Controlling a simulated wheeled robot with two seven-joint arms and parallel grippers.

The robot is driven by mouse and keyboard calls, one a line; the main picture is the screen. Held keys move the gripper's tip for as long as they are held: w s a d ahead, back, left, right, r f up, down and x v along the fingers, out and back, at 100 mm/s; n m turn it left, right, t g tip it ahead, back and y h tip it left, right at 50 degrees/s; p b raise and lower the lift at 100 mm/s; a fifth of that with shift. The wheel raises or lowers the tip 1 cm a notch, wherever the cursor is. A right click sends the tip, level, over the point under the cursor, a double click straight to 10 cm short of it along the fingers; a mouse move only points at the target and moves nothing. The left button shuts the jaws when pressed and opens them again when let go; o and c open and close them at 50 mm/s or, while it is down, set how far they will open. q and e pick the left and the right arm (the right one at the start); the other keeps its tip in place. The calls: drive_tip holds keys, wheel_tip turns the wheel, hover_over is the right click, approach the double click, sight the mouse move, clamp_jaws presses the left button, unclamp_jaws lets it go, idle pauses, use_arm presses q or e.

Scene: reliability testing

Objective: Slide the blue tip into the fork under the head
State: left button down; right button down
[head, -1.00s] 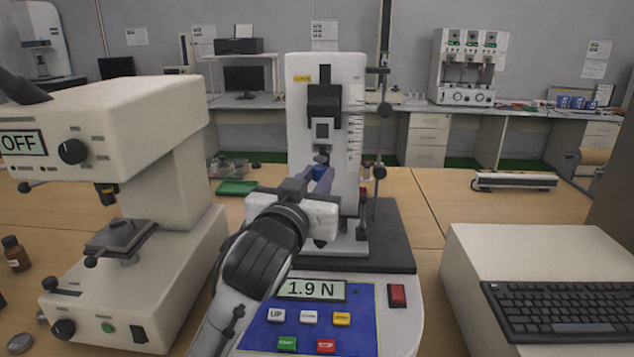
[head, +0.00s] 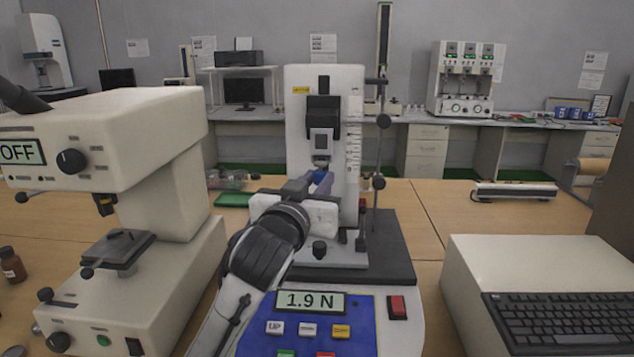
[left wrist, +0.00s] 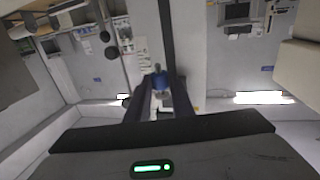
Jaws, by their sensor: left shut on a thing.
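The test stand (head: 297,140) is upright in the middle of the head view, with a dark head (head: 322,115) on its column. A small metal fork (head: 321,161) hangs under the head. My left gripper (head: 318,184) is shut on the blue tip (head: 322,180), just below the fork. The blue tip also shows between my left fingers (left wrist: 160,92) in the left wrist view, as a blue piece (left wrist: 160,82) with a small grey end. I cannot tell whether it touches the fork or is inside it. My right gripper is not in view.
The stand's panel display (head: 310,301) reads 1.9 N. A thin post (head: 376,150) with knobs stands right of the column. A beige microscope-like device (head: 165,190) is close on the left; a keyboard (head: 560,318) on a beige case is at right.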

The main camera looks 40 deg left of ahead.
sight(315, 179)
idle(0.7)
use_arm(q)
drive_tip(key=shift+p+x, duration=0.4)
drive_tip(key=shift+x, duration=0.4)
drive_tip(key=shift+w+a, duration=0.35)
drive_tip(key=shift+a, duration=0.05)
drive_tip(key=shift+w+a, duration=0.2)
drive_tip(key=shift+w, duration=0.1)
drive_tip(key=shift+w+a+p, duration=0.1)
drive_tip(key=shift+w+p, duration=0.05)
drive_tip(key=shift+p, duration=0.15)
drive_tip(key=shift+w+a, duration=0.35)
drive_tip(key=shift+w, duration=0.25)
idle(0.5)
